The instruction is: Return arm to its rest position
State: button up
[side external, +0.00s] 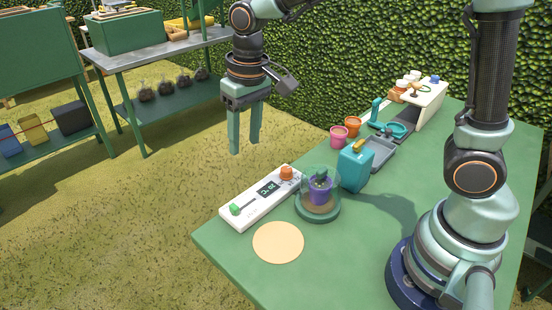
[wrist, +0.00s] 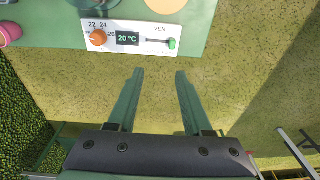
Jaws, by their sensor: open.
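My gripper (side external: 246,143) hangs in the air past the left edge of the green table (side external: 420,215), fingers pointing down. It is open and empty. In the wrist view its two green fingers (wrist: 158,75) stand apart with only grass between them. My arm reaches out across the table from its base at the right. The white control panel (side external: 262,200) lies near the table edge, below and to the right of my gripper in the side view. It has an orange knob, a display reading 20 °C and a green vent slider.
A clear dome (side external: 318,190) covers a purple pot beside the panel. A round tan disc (side external: 278,242) lies in front. Metal shelving (side external: 150,60) stands far left.

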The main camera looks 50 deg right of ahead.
jog(key=s+d+r+t, duration=0.4)
jog(key=s+d+r, duration=0.1)
jog(key=s+d, duration=0.5)
jog(key=shift+d+r, duration=0.15)
jog(key=shift+d, duration=0.6)
